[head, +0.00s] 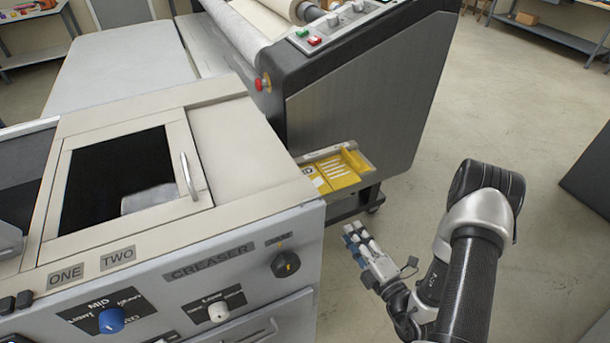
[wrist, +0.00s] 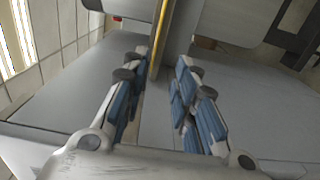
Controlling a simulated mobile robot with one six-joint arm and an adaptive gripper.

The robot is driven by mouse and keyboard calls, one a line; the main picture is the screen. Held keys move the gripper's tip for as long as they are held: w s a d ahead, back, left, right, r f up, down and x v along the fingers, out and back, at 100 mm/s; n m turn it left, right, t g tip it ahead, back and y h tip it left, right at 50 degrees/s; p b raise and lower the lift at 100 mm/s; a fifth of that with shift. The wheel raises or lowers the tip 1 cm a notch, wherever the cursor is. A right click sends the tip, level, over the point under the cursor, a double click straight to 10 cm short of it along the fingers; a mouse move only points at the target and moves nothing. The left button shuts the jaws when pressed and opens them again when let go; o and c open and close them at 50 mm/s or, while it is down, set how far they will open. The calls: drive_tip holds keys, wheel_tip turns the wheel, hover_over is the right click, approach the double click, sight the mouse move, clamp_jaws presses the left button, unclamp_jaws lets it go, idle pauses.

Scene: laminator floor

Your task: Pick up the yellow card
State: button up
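A yellow card (head: 339,172) with white stripes lies on a small low shelf at the front of the dark machine, in the middle of the head view. White pieces with dark print lie at its left. My gripper (head: 355,236) is below and slightly right of the card in the head view, apart from it, with blue finger pads. In the wrist view my gripper (wrist: 159,85) is open, with a clear gap between its fingers and nothing held. A narrow yellow strip (wrist: 164,20) shows beyond the fingertips; I cannot tell whether it is the card.
The grey creaser cabinet (head: 215,262) stands left of my gripper, its front close by. The dark laminating machine (head: 365,95) rises behind the shelf. Open floor (head: 500,105) lies to the right. A dark panel (head: 590,170) stands at the right edge.

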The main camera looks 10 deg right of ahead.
drive_tip(key=b+x, duration=0.3)
drive_tip(key=x, duration=1.2)
drive_tip(key=shift+w, duration=0.2)
drive_tip(key=shift+a+r, duration=0.1)
drive_tip(key=shift+r, duration=0.05)
drive_tip(key=shift+c, duration=0.4)
clamp_jaws()
